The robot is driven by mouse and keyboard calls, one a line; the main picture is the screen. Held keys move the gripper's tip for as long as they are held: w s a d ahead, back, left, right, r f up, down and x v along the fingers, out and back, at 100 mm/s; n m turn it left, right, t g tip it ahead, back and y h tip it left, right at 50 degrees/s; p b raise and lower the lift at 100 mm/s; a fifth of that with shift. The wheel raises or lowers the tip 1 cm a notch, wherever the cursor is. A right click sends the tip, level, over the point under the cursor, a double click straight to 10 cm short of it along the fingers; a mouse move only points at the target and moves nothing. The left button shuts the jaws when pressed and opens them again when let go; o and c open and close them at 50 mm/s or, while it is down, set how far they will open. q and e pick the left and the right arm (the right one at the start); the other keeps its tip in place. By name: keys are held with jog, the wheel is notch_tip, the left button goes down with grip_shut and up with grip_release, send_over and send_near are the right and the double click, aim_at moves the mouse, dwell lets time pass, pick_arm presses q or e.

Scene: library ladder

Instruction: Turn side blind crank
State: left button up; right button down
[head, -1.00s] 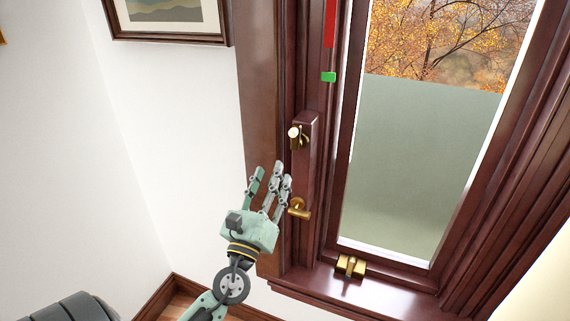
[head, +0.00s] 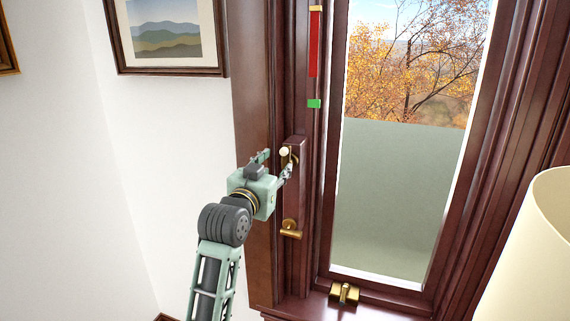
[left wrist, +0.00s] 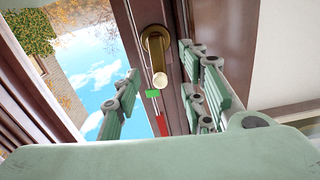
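The side blind crank (head: 285,152) is a brass fitting with a pale round knob, on the upper part of a dark wooden panel left of the window. It also shows in the left wrist view (left wrist: 154,40), with the knob pointing towards the camera. My left gripper (head: 277,163) is at the crank, its fingers on either side of the knob. In the left wrist view my left gripper (left wrist: 163,68) is open, with gaps between the fingers and the knob. A grey-green blind (head: 395,200) covers the lower part of the window. My right gripper is not in view.
A second brass handle (head: 290,229) sits lower on the panel. A brass latch (head: 344,293) is on the sill. A red strip (head: 315,45) with a green marker (head: 314,103) is above the crank. A cream lampshade (head: 530,255) stands at the right.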

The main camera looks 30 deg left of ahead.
aim_at(285, 158)
pick_arm(q)
jog(key=p+x, duration=0.1)
jog(key=x, duration=0.5)
jog(key=shift+w+r+p, duration=0.1)
jog(key=shift+w+p, duration=0.25)
jog(key=shift+p, duration=0.05)
jog(key=shift+w+a, duration=0.15)
jog(key=shift+w, duration=0.5)
jog(key=shift+c, duration=0.3)
jog(key=c, duration=0.9)
grip_shut()
